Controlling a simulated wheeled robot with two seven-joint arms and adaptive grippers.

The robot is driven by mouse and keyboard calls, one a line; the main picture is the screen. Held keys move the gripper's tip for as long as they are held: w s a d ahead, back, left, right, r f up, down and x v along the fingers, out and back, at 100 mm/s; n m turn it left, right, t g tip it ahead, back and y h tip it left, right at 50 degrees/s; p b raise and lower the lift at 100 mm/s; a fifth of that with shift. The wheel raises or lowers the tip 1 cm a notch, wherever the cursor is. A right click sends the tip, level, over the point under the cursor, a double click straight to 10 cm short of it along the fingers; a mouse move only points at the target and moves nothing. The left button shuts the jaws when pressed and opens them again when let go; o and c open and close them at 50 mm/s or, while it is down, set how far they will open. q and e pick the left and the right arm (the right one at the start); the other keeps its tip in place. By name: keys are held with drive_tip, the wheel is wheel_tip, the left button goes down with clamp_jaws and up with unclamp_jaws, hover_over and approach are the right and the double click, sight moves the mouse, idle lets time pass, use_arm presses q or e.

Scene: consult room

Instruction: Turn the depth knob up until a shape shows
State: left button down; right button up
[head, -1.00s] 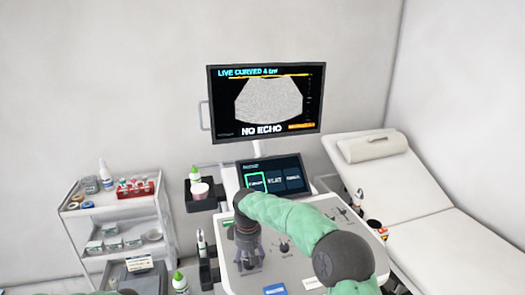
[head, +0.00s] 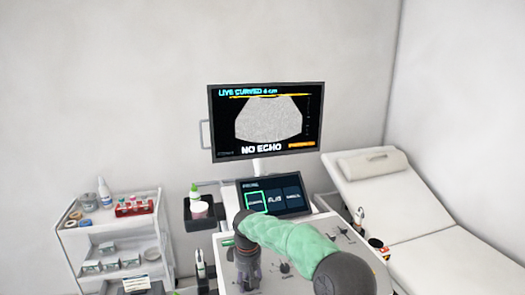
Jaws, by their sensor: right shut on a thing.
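The monitor (head: 267,122) shows a grey, grainy fan under the words "LIVE CURVED", with what looks like 6 cm, and "NO ECHO" below it. No distinct shape stands out in the fan. My right gripper (head: 248,279) points down at the left part of the ultrasound console panel (head: 308,269). It is shut on a knob there, which the fingers mostly hide; its label cannot be read. My left gripper is out of view.
Another small dark knob (head: 284,267) sits right of my gripper. A touch screen (head: 273,215) stands behind my arm. A side tray (head: 203,224) holds a bottle and cup. A supply cart (head: 75,238) stands left, an exam couch (head: 416,232) right.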

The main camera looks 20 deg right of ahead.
drive_tip(key=shift+s+a+f, duration=0.1)
drive_tip(key=shift+s+f, duration=0.05)
drive_tip(key=shift+f, duration=0.35)
drive_tip(key=m, duration=0.5)
drive_tip(key=o, duration=0.4)
drive_tip(key=shift+m, duration=0.6)
drive_tip(key=shift+c, duration=0.2)
drive_tip(key=o, duration=0.4)
drive_tip(key=shift+f, duration=0.1)
drive_tip(key=shift+c, duration=0.2)
drive_tip(key=shift+r, duration=0.2)
drive_tip(key=shift+r, duration=1.3)
